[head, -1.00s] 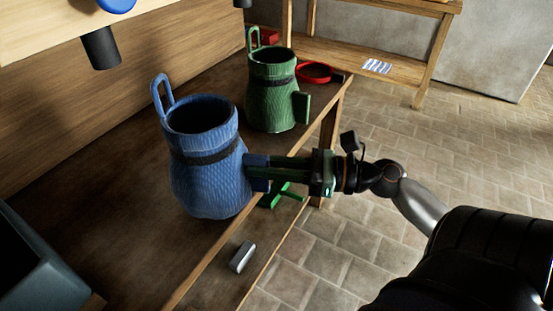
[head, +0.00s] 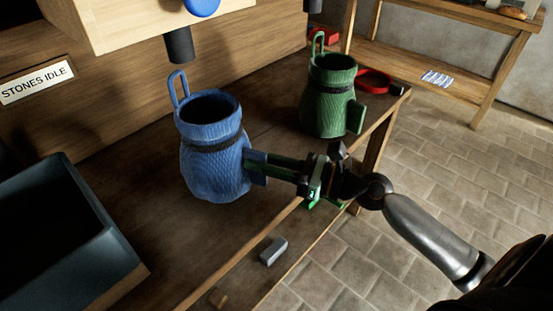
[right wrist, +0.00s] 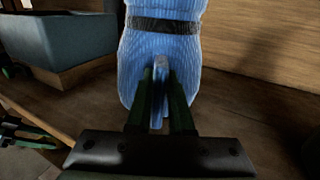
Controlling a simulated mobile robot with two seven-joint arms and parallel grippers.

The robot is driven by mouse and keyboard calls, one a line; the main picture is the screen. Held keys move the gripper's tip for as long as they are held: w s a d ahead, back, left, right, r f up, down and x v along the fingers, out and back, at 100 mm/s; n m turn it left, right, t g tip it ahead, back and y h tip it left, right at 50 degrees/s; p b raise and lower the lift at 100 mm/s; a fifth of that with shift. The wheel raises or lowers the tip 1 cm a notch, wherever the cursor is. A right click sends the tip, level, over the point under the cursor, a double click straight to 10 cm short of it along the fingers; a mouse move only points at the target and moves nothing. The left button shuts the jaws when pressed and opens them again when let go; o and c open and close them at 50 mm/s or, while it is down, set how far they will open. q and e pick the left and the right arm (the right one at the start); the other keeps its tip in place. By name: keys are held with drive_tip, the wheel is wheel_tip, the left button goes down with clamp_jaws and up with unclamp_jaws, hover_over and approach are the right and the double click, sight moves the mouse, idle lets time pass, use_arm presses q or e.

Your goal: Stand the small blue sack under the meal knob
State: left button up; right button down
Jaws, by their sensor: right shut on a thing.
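The blue sack (head: 214,165) is upright, with a dark band, an open top and a loop at its rear left. My right gripper (head: 262,167) is shut on the tab at the sack's right side. The right wrist view shows the sack (right wrist: 165,60) and tab between the green fingers (right wrist: 160,100). I cannot tell if its base touches the table. A blue knob (head: 203,5) sits above a dark spout (head: 179,45), behind and left of the sack's mouth; its label does not show. A dark and green part, perhaps my left gripper (right wrist: 20,132), is cut off in the right wrist view.
A green sack (head: 329,105) stands right of the blue one, near another spout (head: 313,5). A blue-grey bin (head: 110,240) stands at left. A grey block (head: 273,251) lies near the table's front edge. Bare table (head: 150,165) lies left of the sack.

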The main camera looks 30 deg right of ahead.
sight(251, 181)
drive_tip(key=shift+x, duration=0.9)
drive_tip(key=shift+w+a+f, duration=0.4)
drive_tip(key=shift+w+f, duration=0.05)
use_arm(q)
drive_tip(key=shift+w+d+b, duration=0.15)
drive_tip(key=shift+w+b, duration=0.2)
use_arm(e)
drive_tip(key=shift+f, duration=0.5)
use_arm(q)
drive_tip(key=shift+s, duration=0.15)
use_arm(e)
drive_tip(key=c, duration=0.9)
unclamp_jaws()
drive_tip(key=shift+o, duration=0.8)
